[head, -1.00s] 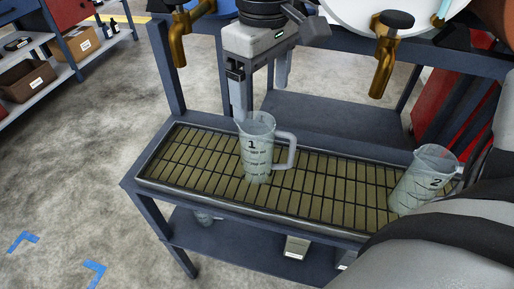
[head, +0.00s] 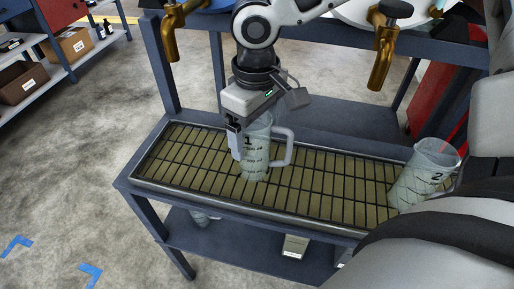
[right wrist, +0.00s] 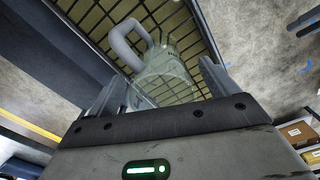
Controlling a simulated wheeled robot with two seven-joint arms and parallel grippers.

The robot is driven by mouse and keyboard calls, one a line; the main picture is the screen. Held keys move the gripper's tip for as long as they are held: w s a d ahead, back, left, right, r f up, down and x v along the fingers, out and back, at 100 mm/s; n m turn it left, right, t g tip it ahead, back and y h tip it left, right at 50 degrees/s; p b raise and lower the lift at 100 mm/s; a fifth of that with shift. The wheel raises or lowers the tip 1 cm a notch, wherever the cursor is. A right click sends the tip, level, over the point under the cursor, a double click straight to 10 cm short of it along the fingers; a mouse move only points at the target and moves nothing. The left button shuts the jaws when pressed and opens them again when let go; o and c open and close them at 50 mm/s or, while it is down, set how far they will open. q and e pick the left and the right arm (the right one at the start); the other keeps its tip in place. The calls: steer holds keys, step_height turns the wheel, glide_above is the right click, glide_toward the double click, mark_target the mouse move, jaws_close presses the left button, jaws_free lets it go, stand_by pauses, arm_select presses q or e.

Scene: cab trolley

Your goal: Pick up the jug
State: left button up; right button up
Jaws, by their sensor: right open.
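A clear measuring jug marked 1 (head: 257,163) stands upright on the slatted drip grate (head: 325,185), its handle toward the right. A second clear jug marked 2 (head: 420,178) stands at the grate's right end, partly hidden by a dark and grey body part in front. My right gripper (head: 252,142) is open at jug 1's upper part, one finger in front at its left side. In the right wrist view, jug 1 (right wrist: 165,72) lies between the spread fingers (right wrist: 163,88); contact cannot be told. My left gripper is not in view.
Brass taps (head: 382,60) hang above the trolley's back edge, one left and one right of my right arm. A lower shelf (head: 235,243) holds small items. Shelving with boxes (head: 75,45) stands at far left; the floor between is clear.

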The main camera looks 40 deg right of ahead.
steer(key=c, duration=1.4)
